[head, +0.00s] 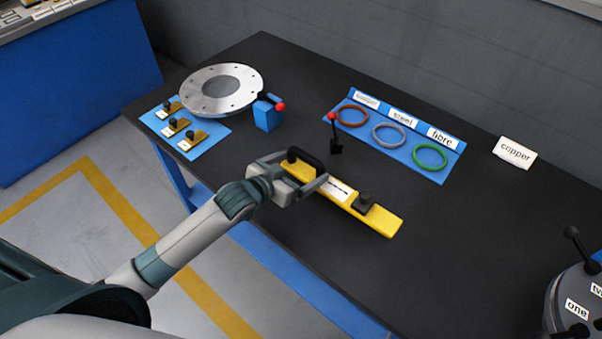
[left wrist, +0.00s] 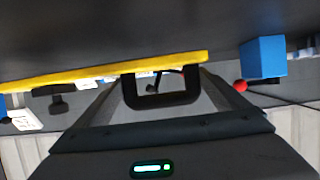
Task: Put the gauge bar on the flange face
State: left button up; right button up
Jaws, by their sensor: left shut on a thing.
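The gauge bar (head: 378,217) is a long yellow bar with a white label, a black handle at one end and a dark knob near the other. My left gripper (head: 314,178) is shut on its black handle. The bar also shows in the left wrist view (left wrist: 60,77), with the handle (left wrist: 160,103) between the fingers. Whether the bar touches the table is hard to tell. The flange face (head: 198,90) is a round, silver, bolt-holed ring with a grey centre, at the back left of the table, apart from the bar. My right gripper is not in view.
A blue block with a red knob (head: 267,116) stands beside the flange. A blue mat (head: 208,140) holds several small brass pieces. A blue board (head: 400,160) holds three coloured rings. A small red-topped lever (head: 335,146) stands behind the bar. A "copper" card (head: 515,152) lies right.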

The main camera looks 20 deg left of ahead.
aim_at(299, 176)
pick_arm(q)
jog(key=shift+f, duration=1.35)
jog(key=o, duration=1.5)
jog(key=shift+f, duration=0.2)
jog(key=shift+r+p, duration=0.15)
jog(key=shift+p, duration=0.15)
jog(key=shift+s+a+r, duration=0.1)
jog(key=shift+s+a, duration=0.1)
jog(key=shift+s, duration=0.4)
jog(key=b+v, duration=0.2)
jog(key=v, duration=0.8)
jog(key=shift+s+a+r, duration=0.1)
jog(key=shift+s+r, duration=0.15)
jog(key=shift+s, duration=0.05)
